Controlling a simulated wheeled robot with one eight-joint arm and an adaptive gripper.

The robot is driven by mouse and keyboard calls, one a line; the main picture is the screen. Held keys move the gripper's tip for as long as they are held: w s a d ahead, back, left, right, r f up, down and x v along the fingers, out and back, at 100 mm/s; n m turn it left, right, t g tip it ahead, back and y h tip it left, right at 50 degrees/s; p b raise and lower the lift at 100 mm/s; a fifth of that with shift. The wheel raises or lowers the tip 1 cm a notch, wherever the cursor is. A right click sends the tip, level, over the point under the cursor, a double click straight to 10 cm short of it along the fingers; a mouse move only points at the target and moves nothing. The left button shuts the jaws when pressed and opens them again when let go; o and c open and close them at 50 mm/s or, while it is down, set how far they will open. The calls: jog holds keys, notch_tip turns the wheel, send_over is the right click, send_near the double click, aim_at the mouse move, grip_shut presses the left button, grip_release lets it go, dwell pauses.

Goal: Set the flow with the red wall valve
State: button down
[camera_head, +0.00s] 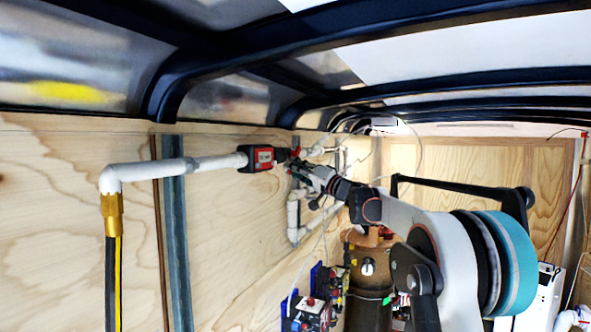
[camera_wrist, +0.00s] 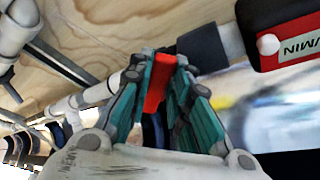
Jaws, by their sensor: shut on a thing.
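The red wall valve handle (camera_wrist: 157,88) shows in the wrist view as a red lever between the two teal-padded fingers of my gripper (camera_wrist: 164,68). The fingers are shut on it. In the head view my gripper (camera_head: 297,167) is at the pipework on the wooden wall, just right of a red box with a dark label (camera_head: 257,158). A bit of red shows by the fingertips there, but the fingers hide most of the valve. The same red box (camera_wrist: 285,35) is at the upper right of the wrist view, close to the gripper but apart from it.
A white pipe (camera_head: 150,171) runs left from the red box to a brass fitting (camera_head: 112,213) and a hose. More white pipes (camera_head: 293,220) run behind my gripper. A brown tank (camera_head: 368,285) and blue-and-red devices (camera_head: 310,312) stand below. Dark roof ribs (camera_head: 230,62) pass overhead.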

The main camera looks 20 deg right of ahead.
jog(key=c, duration=1.5)
grip_release()
jog(key=v, duration=1.2)
jog(key=shift+d, duration=0.1)
jog(key=shift+f, duration=0.1)
